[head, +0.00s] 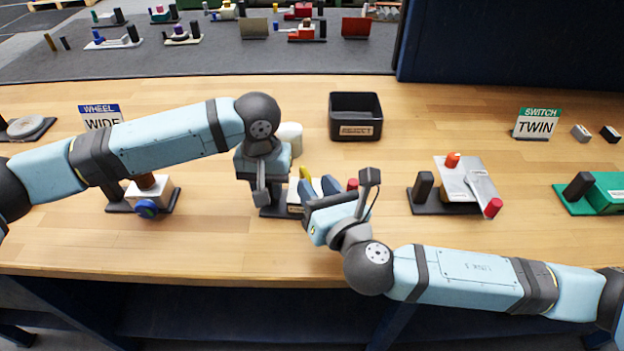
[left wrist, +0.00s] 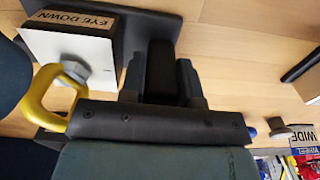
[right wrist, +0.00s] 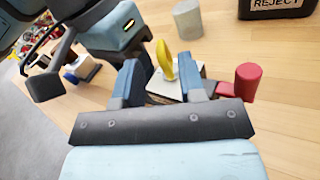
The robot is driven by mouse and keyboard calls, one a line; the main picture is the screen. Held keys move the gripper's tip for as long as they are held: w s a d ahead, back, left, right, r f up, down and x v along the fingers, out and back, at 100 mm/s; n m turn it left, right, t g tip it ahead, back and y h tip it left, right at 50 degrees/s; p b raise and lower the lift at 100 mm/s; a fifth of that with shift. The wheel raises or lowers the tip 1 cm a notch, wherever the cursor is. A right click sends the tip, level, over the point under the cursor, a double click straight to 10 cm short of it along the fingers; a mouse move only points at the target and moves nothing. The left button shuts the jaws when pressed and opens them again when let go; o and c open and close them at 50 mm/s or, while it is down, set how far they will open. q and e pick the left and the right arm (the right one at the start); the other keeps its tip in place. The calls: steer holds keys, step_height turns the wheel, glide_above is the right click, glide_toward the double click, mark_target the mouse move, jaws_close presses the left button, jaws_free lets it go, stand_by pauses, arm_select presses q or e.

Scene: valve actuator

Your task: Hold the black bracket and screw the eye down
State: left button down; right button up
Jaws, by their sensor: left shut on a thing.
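The yellow eye (head: 305,173) stands on a white block on a dark base. In the left wrist view its yellow loop (left wrist: 47,98) sits on a grey hex piece above the white block (left wrist: 100,65), labelled EYE DOWN. My left gripper (head: 262,198) is shut on the black bracket (left wrist: 161,68) beside the block. My right gripper (head: 322,190) is open, its fingers apart. In the right wrist view the eye (right wrist: 165,60) shows between and beyond the fingers, apart from them. The right gripper hides part of the block in the head view.
A red knob (right wrist: 248,80) is right of the block. A pale cylinder (head: 290,137) and a black REJECT bin (head: 355,117) stand behind. A fixture with a blue knob (head: 147,208) is at left, and one with a grey plate (head: 466,184) at right.

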steer(key=shift+x, duration=1.05)
jaws_close()
steer(key=shift+s+a+f+m+t+h, duration=0.1)
steer(key=shift+a+m+t+h, duration=0.15)
steer(key=shift+m+h, duration=0.4)
steer(key=shift+s+a+m+t+h, duration=0.1)
steer(key=shift+m+t+h, duration=0.3)
steer(key=shift+h, duration=0.45)
steer(key=shift+a+m+t+h, duration=0.2)
steer(key=shift+m+h, duration=0.45)
steer(key=shift+h, duration=0.35)
steer(key=shift+a+m+t+h, duration=0.15)
steer(key=shift+m+h, duration=0.45)
steer(key=shift+h, duration=0.4)
steer(key=shift+d, duration=0.15)
jaws_free()
